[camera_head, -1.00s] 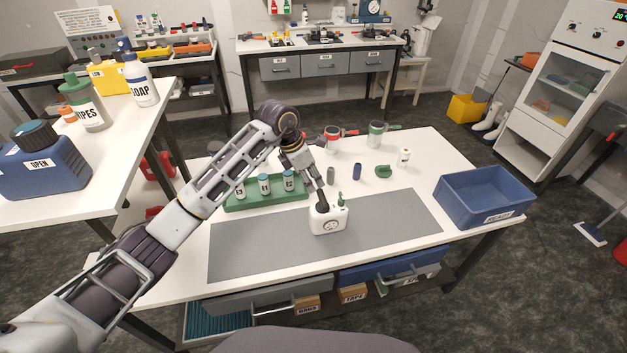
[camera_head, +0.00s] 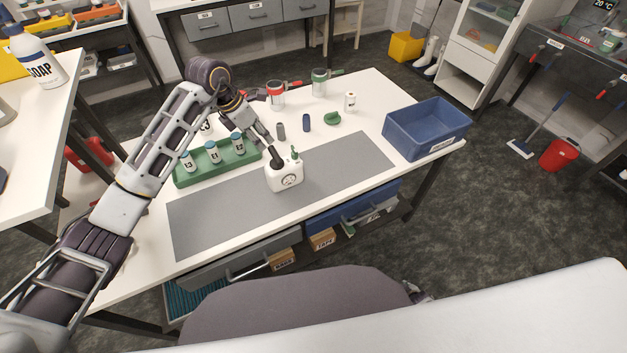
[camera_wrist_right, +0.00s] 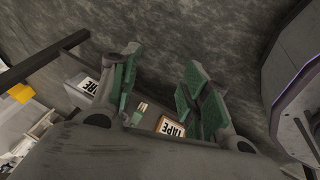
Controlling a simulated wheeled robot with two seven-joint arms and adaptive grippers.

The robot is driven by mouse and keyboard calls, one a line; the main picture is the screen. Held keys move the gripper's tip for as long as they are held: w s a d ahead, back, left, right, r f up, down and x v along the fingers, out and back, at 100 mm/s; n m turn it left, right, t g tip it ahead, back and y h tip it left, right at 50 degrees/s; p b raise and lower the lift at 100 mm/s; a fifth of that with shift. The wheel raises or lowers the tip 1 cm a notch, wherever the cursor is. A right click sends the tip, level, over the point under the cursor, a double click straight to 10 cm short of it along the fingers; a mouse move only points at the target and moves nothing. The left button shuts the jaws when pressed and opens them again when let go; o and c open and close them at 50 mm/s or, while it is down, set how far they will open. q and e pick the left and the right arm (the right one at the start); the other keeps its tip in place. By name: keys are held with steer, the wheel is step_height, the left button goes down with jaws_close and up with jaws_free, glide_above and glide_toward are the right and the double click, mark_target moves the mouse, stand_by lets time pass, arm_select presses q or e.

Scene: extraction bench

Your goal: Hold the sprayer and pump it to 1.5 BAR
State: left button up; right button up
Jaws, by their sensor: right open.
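The sprayer (camera_head: 285,177) is a small white container with a round gauge on its front and a green part on top. It stands upright on the grey mat (camera_head: 215,211). My left gripper (camera_head: 274,159) reaches down to the top left of the sprayer and appears to touch it. Its fingertips are small and dark there, so its grip is unclear. The gauge reading is too small to make out. My right gripper (camera_wrist_right: 162,85) shows in the right wrist view, with green pads spread apart and nothing between them. It is away from the sprayer.
A green rack (camera_head: 219,170) with labelled vials stands behind the mat. Two mugs, small cylinders, a green item (camera_head: 332,118) and a white bottle (camera_head: 350,101) stand further back. A blue bin (camera_head: 426,128) sits at the right.

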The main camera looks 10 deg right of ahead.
steer(key=w+d+r+n+t+h, duration=0.1)
steer(key=w+d+r+n+t, duration=0.2)
steer(key=w+d+r, duration=0.85)
steer(key=w+d+r+n+t, duration=0.25)
steer(key=w+d+r, duration=0.55)
steer(key=w+r, duration=0.7)
steer(key=w+d+r+n+t+y, duration=0.1)
steer(key=w+d+r+n+t, duration=0.2)
steer(key=w+r, duration=0.85)
steer(key=w+d+r+n+t+y, duration=0.15)
steer(key=w+r+n, duration=0.4)
steer(key=r, duration=1.25)
steer(key=a+n+t+y, duration=0.1)
steer(key=a+n+y, duration=0.2)
steer(key=a+n, duration=1.4)
steer(key=a+n+t+y, duration=0.1)
steer(key=a+n+y, duration=0.35)
steer(key=a, duration=2.45)
steer(key=s+a+n, duration=0.3)
steer(key=s+a, duration=0.4)
steer(key=a, duration=0.1)
steer(key=s+a+f+m+h, duration=0.1)
steer(key=s+a+f+m, duration=0.1)
steer(key=s, duration=0.3)
steer(key=s+a+f+m+h, duration=0.1)
steer(key=s+f+m, duration=0.1)
steer(key=s, duration=0.3)
steer(key=shift+s+a+f, duration=0.3)
steer(key=shift+a+f, duration=0.1)
steer(key=shift+f, duration=0.3)
